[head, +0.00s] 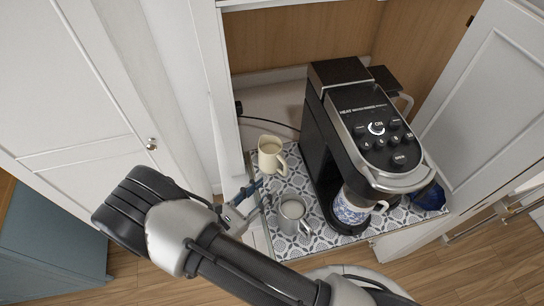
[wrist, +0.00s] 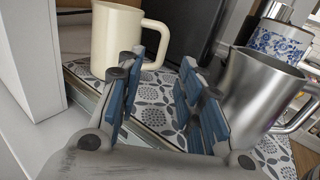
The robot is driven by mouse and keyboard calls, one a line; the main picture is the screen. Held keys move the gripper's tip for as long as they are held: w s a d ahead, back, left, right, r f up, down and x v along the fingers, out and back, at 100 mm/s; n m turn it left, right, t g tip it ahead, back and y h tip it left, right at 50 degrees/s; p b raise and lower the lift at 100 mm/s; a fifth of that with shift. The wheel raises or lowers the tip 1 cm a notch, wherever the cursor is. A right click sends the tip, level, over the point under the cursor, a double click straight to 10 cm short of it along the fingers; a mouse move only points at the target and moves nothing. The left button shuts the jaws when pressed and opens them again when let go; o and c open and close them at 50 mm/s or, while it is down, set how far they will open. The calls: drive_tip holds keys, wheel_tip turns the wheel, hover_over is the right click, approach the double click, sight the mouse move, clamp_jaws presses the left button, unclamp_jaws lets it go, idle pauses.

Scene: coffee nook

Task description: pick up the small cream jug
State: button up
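The small cream jug (head: 270,155) stands upright on the patterned mat inside the nook, at its left front side, handle to the right. It also shows in the wrist view (wrist: 116,38), upper left, beyond my fingers. My gripper (head: 257,188) is low at the nook's front edge, just in front of the jug. In the wrist view my gripper (wrist: 158,72) has its blue-padded fingers apart with nothing between them. The jug is ahead and to the left of the gap, and a finger overlaps its lower part in the picture.
A metal mug (head: 293,214) stands right of my gripper, close to the right finger in the wrist view (wrist: 257,85). A black coffee machine (head: 345,140) with a blue-patterned cup (head: 352,208) is behind it. A white cabinet side wall (head: 222,110) bounds the left. Patterned mat (head: 318,232) shows between.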

sight(274, 160)
drive_tip(key=x, duration=0.7)
drive_tip(key=shift+d, duration=0.2)
clamp_jaws()
idle(0.7)
